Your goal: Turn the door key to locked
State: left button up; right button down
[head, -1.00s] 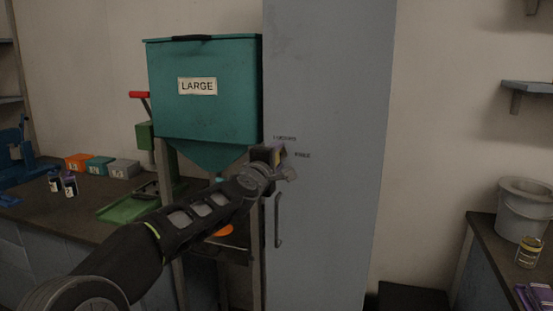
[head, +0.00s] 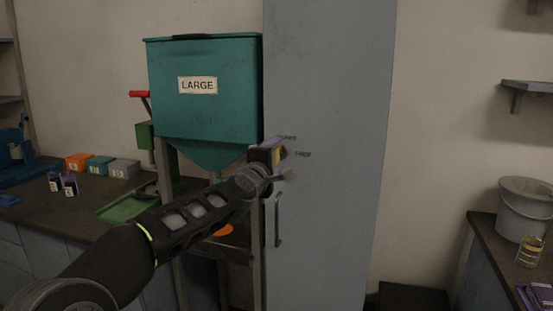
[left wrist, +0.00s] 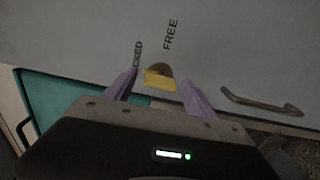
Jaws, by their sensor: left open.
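The door key is a yellow tab on a round dark base (left wrist: 160,77) on the grey cabinet door (head: 325,215). In the left wrist view it lies between the two purple fingers of my left gripper (left wrist: 160,88), with a gap on each side. The gripper is open. The words "FREE" (left wrist: 171,34) and part of "LOCKED" (left wrist: 137,54) show on the door by the key, and the tab's long side lies roughly across the picture. In the head view my left gripper (head: 283,160) is at the door and mostly hides the key. My right gripper is not in view.
A door handle (head: 278,220) is just below the gripper; it also shows at right in the left wrist view (left wrist: 260,103). A teal hopper marked "LARGE" (head: 200,105) stands close at left. A counter with a bucket (head: 524,208) is at far right.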

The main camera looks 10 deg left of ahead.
pick_arm(q)
jog(key=s+b, duration=0.1)
jog(key=s, duration=0.5)
jog(key=shift+s+a, duration=0.2)
jog(key=shift+s, duration=0.1)
